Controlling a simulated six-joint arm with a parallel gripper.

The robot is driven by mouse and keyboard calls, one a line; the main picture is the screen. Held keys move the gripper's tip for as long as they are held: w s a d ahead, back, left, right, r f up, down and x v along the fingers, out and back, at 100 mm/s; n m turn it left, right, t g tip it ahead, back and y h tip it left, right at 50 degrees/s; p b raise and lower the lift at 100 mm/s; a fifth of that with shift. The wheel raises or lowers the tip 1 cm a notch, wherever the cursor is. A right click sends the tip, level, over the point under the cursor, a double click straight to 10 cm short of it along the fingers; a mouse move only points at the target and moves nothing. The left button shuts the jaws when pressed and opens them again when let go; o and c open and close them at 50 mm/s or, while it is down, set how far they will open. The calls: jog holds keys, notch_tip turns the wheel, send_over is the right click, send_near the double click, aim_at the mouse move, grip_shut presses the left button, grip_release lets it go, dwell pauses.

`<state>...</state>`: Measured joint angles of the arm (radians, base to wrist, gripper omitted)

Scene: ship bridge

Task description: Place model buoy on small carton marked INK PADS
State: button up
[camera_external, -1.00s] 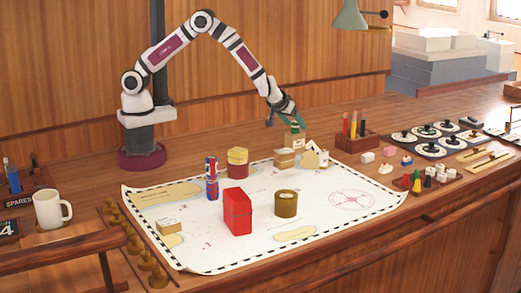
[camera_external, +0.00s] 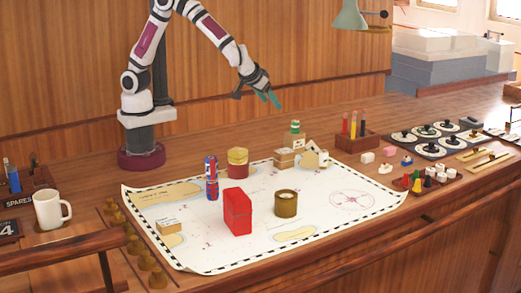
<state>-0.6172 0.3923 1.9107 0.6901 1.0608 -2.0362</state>
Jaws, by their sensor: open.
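A small green item with a white band (camera_external: 295,129), which looks like the model buoy, stands upright at the back of the chart. It is right by a small carton (camera_external: 284,158); I cannot tell whether it rests on it or stands behind it. Another small carton (camera_external: 168,227) lies at the chart's front left. The lettering on both is too small to read, so I cannot tell which says INK PADS. My gripper (camera_external: 270,100) is open and empty, in the air up and left of the green item, clear of it.
On the chart (camera_external: 330,225) stand a red box (camera_external: 237,211), a brown pot (camera_external: 286,204), a red-and-blue can (camera_external: 211,178) and a red-and-yellow tub (camera_external: 237,162). A pen holder (camera_external: 357,140) is at the back right. The chart's right side is mostly clear.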

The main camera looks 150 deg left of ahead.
jog(key=s+d+r+m+t+h, duration=0.1)
jog(key=s+d+m+h, duration=0.2)
jog(key=d+m, duration=0.9)
jog(key=s+d+r+m+t+h, duration=0.1)
jog(key=s+d+m+h, duration=0.2)
jog(key=s+d+m, duration=0.6)
jog(key=d+m, duration=0.4)
jog(key=d, duration=0.7)
jog(key=shift+r+t, duration=0.2)
jog(key=shift+t, duration=0.2)
